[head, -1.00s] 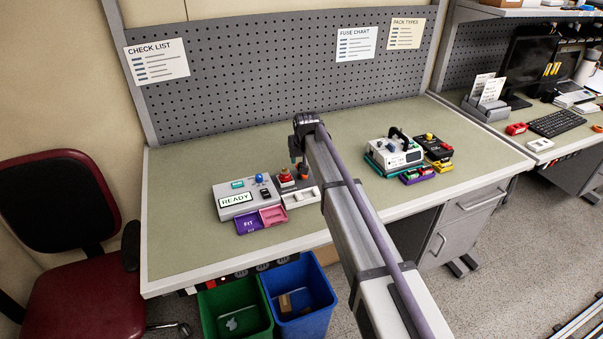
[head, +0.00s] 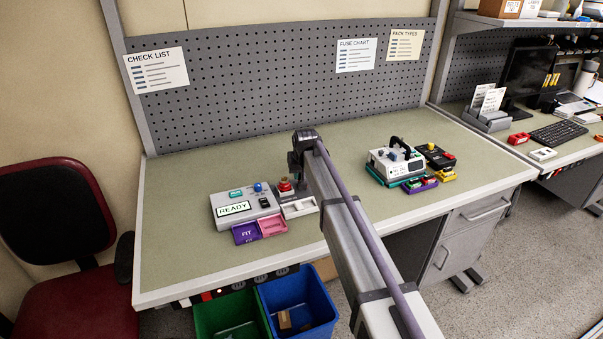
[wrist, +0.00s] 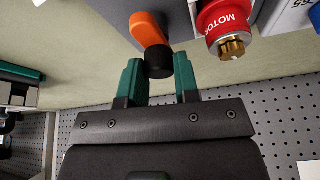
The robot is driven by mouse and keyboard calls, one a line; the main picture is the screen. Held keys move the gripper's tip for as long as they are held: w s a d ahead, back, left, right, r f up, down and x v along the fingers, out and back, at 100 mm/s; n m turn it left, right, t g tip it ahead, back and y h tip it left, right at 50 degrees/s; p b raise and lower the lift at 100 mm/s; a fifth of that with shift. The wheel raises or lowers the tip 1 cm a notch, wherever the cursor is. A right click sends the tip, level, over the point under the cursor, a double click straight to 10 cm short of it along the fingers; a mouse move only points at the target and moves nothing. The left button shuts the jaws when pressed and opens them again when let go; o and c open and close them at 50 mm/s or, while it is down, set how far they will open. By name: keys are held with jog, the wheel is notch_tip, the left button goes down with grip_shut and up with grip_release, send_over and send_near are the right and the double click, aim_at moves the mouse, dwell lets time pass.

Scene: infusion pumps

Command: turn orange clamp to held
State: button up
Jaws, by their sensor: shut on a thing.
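The orange clamp (wrist: 148,30) is a lever with a black round end (wrist: 159,63). It shows in the wrist view at the top centre, against a grey housing. My gripper (wrist: 161,78) has two green fingers, shut on the black end between them. In the head view my arm hides the clamp and the fingers. The clamp's setting cannot be read from these frames.
A red part marked MOTOR (wrist: 225,18) with a brass tip is close right of the clamp. In the head view stand a grey READY box (head: 233,209), purple and pink trays (head: 246,234), and a white device (head: 395,163) to the right.

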jog(key=shift+n, duration=0.4)
jog(key=n+g+y, duration=0.1)
jog(key=n, duration=0.2)
jog(key=shift+d+n+y, duration=0.1)
jog(key=shift+n+y, duration=0.2)
jog(key=shift+n, duration=0.1)
jog(key=n+g+y, duration=0.1)
jog(key=n, duration=0.3)
jog(key=shift+w+n, duration=0.15)
jog(key=shift+n, duration=0.15)
jog(key=n+g, duration=0.2)
jog(key=n, duration=0.2)
jog(key=shift+y, duration=0.3)
jog(key=n, duration=0.2)
jog(key=n+g, duration=0.1)
jog(key=n, duration=0.1)
jog(key=shift+n+g, duration=0.3)
jog(key=o, duration=0.9)
jog(key=shift+o, duration=0.2)
